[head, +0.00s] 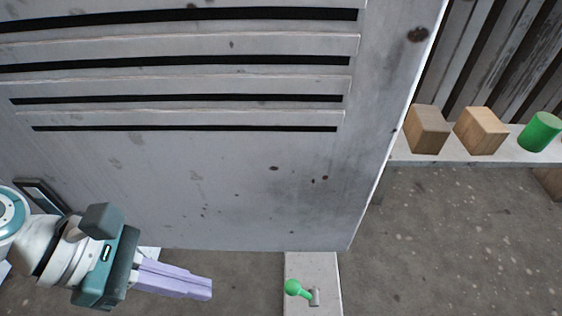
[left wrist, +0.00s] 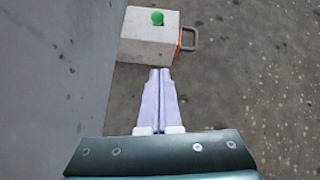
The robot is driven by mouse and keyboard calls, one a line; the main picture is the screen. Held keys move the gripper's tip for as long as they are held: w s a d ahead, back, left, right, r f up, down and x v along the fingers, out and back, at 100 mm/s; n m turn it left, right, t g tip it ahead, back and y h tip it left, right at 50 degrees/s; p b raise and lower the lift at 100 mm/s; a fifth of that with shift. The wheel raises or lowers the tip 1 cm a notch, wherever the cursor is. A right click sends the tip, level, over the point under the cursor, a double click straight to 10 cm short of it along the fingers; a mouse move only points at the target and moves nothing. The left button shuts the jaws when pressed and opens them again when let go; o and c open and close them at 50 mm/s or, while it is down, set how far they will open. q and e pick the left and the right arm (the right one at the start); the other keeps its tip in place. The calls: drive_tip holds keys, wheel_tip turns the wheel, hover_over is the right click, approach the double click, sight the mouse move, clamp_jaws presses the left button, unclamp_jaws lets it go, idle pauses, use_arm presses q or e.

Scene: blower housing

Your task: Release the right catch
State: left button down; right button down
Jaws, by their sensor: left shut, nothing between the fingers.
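A green ball-ended lever (head: 293,287), which looks like the catch, sits on a pale grey block (head: 318,268) below the lower edge of the louvred grey housing panel (head: 250,190). The lever's small metal mount is just right of the ball. In the left wrist view the green ball (left wrist: 157,18) shows on top of the block (left wrist: 145,45), beyond my fingertips. My left gripper (head: 211,289) is shut and empty, pointing right, apart from the lever and left of it. It also shows in the left wrist view (left wrist: 160,72). My right gripper is out of view.
The panel rises close beside my left gripper. A grey and orange handle (left wrist: 188,40) stands out from the block's right side. Two wooden blocks (head: 428,130) (head: 481,131) and a green cylinder (head: 540,132) stand on a ledge at right.

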sight(301, 292)
use_arm(q)
drive_tip(key=shift+s+a, duration=0.1)
drive_tip(key=w+d+f+b, duration=0.1)
drive_tip(key=d+f+b, duration=0.4)
drive_tip(key=d+b, duration=0.3)
drive_tip(key=shift+w+d+b, duration=0.2)
drive_tip(key=shift+d+b, duration=0.15)
drive_tip(key=shift+d, duration=0.9)
